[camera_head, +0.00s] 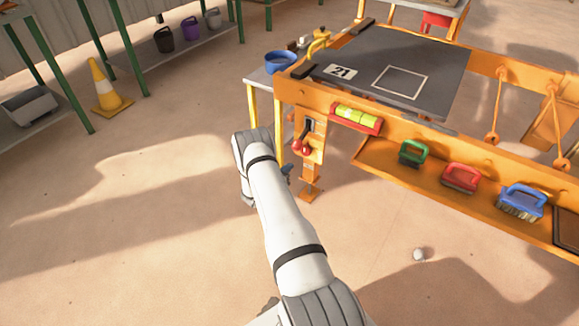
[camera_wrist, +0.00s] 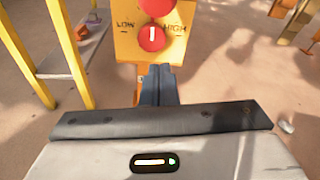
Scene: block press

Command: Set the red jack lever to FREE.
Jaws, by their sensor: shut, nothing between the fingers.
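The jack lever (camera_head: 303,134) is on the front of the orange press's leg in the head view. Its dark arm slants down to a red ball end. Just below is a red dial with a white mark; in the wrist view this dial (camera_wrist: 152,38) sits between LOW and HIGH on a yellow plate (camera_wrist: 128,45). A red round part (camera_wrist: 157,5), probably the lever's ball, is cut off at the top edge. No FREE marking is readable. My gripper (camera_wrist: 158,80) is shut and empty, its fingertips just below the dial in the picture. In the head view my arm mostly hides it.
The orange press bench (camera_head: 340,95) has a dark top with a 21 label. Its front shelf (camera_head: 390,165) holds green, red and blue brushes. A blue bowl (camera_head: 281,62) stands on a side table. Open floor lies left, with a cone (camera_head: 106,88).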

